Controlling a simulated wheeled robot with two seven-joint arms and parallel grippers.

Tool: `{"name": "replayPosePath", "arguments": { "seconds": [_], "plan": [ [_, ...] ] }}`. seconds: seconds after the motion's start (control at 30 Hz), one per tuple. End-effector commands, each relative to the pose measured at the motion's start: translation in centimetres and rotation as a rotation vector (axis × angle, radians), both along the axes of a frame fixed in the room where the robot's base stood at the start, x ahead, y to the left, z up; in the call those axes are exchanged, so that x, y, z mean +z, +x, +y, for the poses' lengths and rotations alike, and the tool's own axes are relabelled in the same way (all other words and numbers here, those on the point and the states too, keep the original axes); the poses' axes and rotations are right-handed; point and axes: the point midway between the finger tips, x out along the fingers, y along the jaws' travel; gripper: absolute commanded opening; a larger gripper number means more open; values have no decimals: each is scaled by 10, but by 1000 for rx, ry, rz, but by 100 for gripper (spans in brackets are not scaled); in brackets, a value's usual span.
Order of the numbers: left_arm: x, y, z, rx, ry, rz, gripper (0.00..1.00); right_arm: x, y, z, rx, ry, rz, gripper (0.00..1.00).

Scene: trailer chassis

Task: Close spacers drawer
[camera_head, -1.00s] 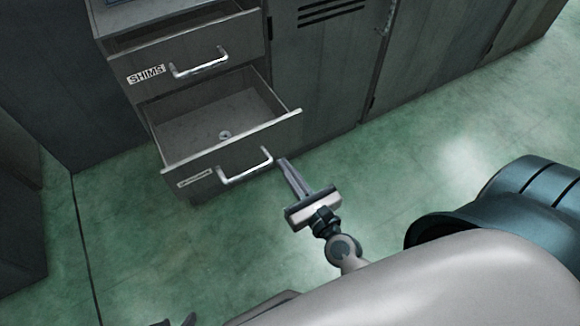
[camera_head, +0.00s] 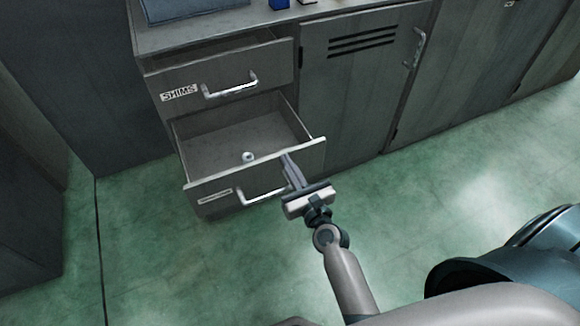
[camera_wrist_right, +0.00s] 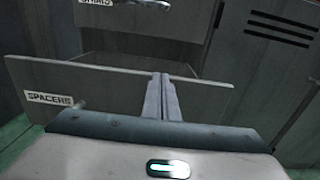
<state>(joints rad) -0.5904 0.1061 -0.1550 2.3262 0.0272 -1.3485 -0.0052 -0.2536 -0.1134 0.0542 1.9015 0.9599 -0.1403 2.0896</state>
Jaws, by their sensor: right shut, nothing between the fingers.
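The spacers drawer (camera_head: 215,186) is the lower drawer of the grey cabinet and stands open, with a small round metal piece (camera_head: 248,157) inside. Its silver bar handle (camera_head: 258,197) is on the front. In the right wrist view the label SPACERS (camera_wrist_right: 49,99) shows on the drawer front (camera_wrist_right: 110,85). My right gripper (camera_head: 287,158) is shut and empty, its fingers at the right part of the drawer front, right of the handle. The fingers also show in the right wrist view (camera_wrist_right: 161,80). I cannot tell whether they touch the front. My left gripper is not in view.
The shims drawer (camera_head: 220,76) above is also partly open. A vented cabinet door (camera_head: 350,90) is to the right. Small items and a blue-grey case (camera_head: 190,8) are on the countertop. The green floor (camera_head: 190,265) in front is clear.

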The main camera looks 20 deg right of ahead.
Motion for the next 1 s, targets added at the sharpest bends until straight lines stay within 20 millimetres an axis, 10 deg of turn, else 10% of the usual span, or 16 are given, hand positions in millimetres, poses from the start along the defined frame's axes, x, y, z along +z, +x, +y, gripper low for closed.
{"name": "replayPosePath", "arguments": {
  "seconds": [0.47, 1.0],
  "plan": [
    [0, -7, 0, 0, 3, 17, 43, 1, 14, 0, 0, 1, -1, 0],
    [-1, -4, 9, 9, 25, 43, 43, 1, 134, 4, 1, 3, -3, 0]
  ]
}}
